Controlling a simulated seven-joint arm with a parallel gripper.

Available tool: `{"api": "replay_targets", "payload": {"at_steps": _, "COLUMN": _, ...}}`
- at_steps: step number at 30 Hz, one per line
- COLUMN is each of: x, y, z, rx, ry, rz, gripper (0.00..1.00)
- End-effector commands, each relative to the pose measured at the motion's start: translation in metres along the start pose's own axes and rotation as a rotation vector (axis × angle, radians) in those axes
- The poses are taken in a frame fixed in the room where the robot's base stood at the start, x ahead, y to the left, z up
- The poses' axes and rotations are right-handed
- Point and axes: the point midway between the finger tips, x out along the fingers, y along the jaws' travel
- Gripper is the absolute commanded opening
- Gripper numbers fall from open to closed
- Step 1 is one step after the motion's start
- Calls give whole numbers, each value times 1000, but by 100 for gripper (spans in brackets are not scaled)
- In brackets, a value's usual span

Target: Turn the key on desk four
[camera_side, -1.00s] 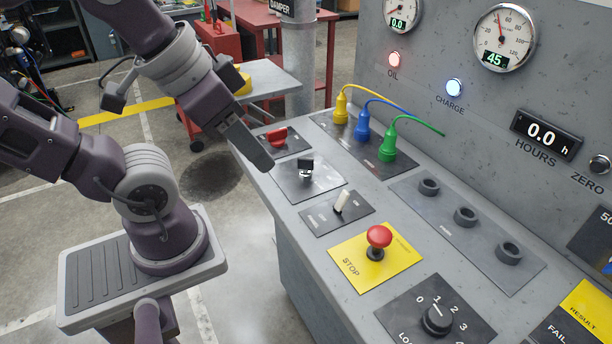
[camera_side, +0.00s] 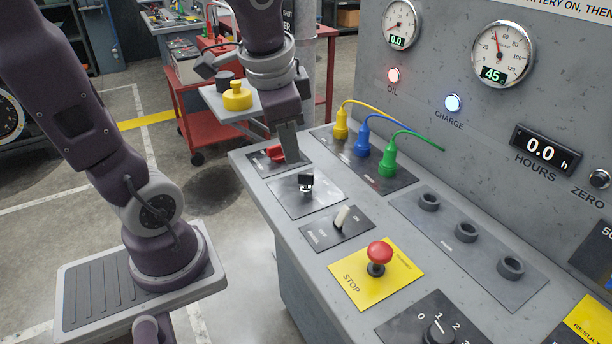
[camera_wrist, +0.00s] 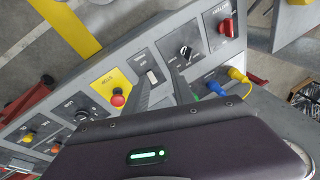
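The key (camera_side: 306,182) has a black head and a silver shank and stands in a grey plate on the sloped desk top. In the wrist view the key (camera_wrist: 184,50) shows just beyond the right fingertip. My gripper (camera_side: 290,155) points down behind the key in the side view, in front of the red knob's plate, and does not touch the key. In the wrist view my gripper (camera_wrist: 163,80) has its two fingers apart with nothing held between them. The side view shows the fingers nearly edge-on.
A red rotary knob (camera_side: 270,153) is partly hidden by my finger. A white toggle (camera_side: 341,217), a red stop button (camera_side: 379,252) and a dial (camera_side: 438,334) line the desk's front. Yellow, blue and green plugs (camera_side: 389,160) stand behind. The upright gauge panel (camera_side: 450,60) bounds the back.

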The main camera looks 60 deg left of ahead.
Motion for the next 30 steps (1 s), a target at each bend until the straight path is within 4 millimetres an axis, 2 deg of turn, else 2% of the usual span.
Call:
{"api": "replay_targets", "payload": {"at_steps": 1, "x": 23, "y": -20, "z": -13, "rx": 70, "ry": -74, "rz": 18, "gripper": 31}}
{"api": "replay_targets", "payload": {"at_steps": 3, "x": 57, "y": -46, "z": -27, "rx": 187, "ry": -140, "rz": 68, "gripper": 31}}
{"api": "replay_targets", "payload": {"at_steps": 6, "x": 104, "y": -77, "z": -38, "rx": 316, "ry": -170, "rz": 167, "gripper": 31}}
{"api": "replay_targets", "payload": {"at_steps": 9, "x": 139, "y": -97, "z": -42, "rx": 392, "ry": -151, "rz": 247, "gripper": 31}}
{"api": "replay_targets", "payload": {"at_steps": 11, "x": 152, "y": -104, "z": -42, "rx": 416, "ry": -136, "rz": 276, "gripper": 31}}
{"api": "replay_targets", "payload": {"at_steps": 14, "x": 164, "y": -108, "z": -42, "rx": 437, "ry": -124, "rz": 298, "gripper": 31}}
{"api": "replay_targets", "payload": {"at_steps": 24, "x": 220, "y": -93, "z": -31, "rx": 439, "ry": -124, "rz": 300, "gripper": 31}}
{"api": "replay_targets", "payload": {"at_steps": 30, "x": 229, "y": -91, "z": -29, "rx": 437, "ry": -124, "rz": 297, "gripper": 31}}
